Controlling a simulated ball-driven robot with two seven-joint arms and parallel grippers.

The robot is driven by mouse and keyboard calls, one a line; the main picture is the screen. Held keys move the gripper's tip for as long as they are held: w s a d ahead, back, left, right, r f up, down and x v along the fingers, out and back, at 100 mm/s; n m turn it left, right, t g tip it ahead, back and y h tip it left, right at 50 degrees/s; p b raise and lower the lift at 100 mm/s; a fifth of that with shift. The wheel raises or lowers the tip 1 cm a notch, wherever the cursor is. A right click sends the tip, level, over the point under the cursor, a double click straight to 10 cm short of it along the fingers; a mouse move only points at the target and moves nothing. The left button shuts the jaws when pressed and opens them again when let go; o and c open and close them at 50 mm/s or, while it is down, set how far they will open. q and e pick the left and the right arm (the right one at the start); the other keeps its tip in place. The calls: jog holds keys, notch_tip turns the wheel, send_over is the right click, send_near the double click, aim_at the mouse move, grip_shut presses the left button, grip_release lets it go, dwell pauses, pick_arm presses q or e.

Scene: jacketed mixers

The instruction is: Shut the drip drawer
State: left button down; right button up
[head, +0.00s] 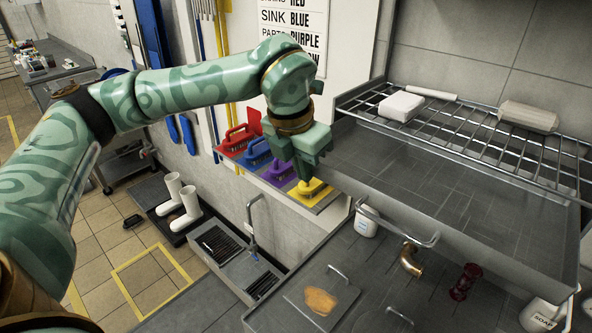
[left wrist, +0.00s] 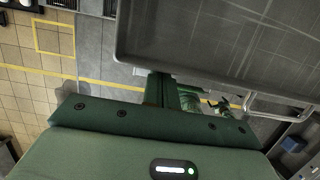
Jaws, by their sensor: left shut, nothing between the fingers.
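The drip drawer (head: 455,195) is a wide, shallow grey metal tray standing out from under a wire rack. Its bar handle (head: 395,226) is on the near front face. The drawer (left wrist: 235,45) and its handle (left wrist: 275,108) also show in the left wrist view. My left gripper (head: 308,180) is shut and empty, pointing down just left of the drawer's front left corner. In the left wrist view its fingers (left wrist: 172,92) show beside the drawer's edge, apart from the handle. I cannot tell whether they touch the drawer. My right gripper is out of view.
The wire rack (head: 465,122) above the drawer carries a white block (head: 401,106) and other pale items. Coloured brushes (head: 278,172) sit on a wall shelf behind my gripper. Below are a worktop with a brass tap (head: 410,260), a red valve (head: 465,282) and a soap bottle (head: 541,316).

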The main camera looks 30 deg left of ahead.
aim_at(342, 150)
pick_arm(q)
jog(key=w, duration=0.4)
jog(key=w+d+p, duration=0.1)
jog(key=w, duration=0.2)
jog(key=w+d+p, duration=0.1)
jog(key=w, duration=0.3)
jog(key=shift+w+d, duration=0.2)
jog(key=shift+w, duration=0.1)
